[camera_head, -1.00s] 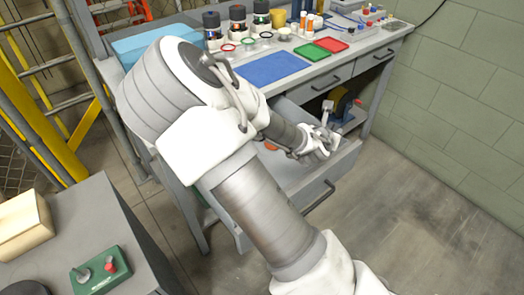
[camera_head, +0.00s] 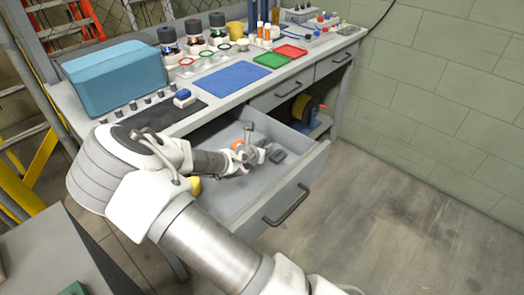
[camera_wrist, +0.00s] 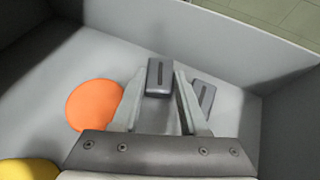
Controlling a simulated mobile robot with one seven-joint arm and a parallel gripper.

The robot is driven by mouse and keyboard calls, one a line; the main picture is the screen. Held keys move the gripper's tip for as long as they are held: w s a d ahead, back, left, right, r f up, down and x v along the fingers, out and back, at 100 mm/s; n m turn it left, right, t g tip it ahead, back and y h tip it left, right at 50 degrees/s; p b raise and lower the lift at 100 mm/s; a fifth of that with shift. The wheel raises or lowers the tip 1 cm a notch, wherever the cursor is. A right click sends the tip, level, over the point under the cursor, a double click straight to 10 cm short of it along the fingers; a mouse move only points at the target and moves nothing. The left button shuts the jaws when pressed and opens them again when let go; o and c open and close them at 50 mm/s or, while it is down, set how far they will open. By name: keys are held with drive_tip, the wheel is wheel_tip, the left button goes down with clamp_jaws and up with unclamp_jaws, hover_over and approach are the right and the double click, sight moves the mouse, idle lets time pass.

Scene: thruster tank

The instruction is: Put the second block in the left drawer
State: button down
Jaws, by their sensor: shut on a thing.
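The left drawer (camera_head: 310,174) is pulled open under the bench. My gripper (camera_head: 264,150) is inside the drawer's outline, with the drawer floor beneath it. In the wrist view my gripper (camera_wrist: 160,82) is shut on a dark grey block (camera_wrist: 159,76), held between the fingertips. Another dark grey block (camera_wrist: 203,96) lies in the drawer just right of the fingers; in the head view this block (camera_head: 278,156) shows beside the gripper. I cannot tell whether the held block touches the drawer floor.
An orange round thing (camera_wrist: 94,105) lies in the drawer left of the fingers, and a yellow thing (camera_wrist: 28,170) at lower left. The bench top holds a blue case (camera_head: 115,80), a blue mat (camera_head: 236,75) and several jars. The drawer walls stand close around my gripper.

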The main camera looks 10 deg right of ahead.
drive_tip(key=shift+f, duration=0.45)
drive_tip(key=shift+f, duration=0.15)
drive_tip(key=c, duration=0.7)
unclamp_jaws()
drive_tip(key=shift+s+a+r, duration=0.15)
drive_tip(key=shift+r, duration=0.1)
drive_tip(key=p+v, duration=0.3)
drive_tip(key=v, duration=0.8)
drive_tip(key=shift+s+a+r+p, duration=0.1)
drive_tip(key=shift+s+p, duration=0.15)
drive_tip(key=shift+p, duration=0.15)
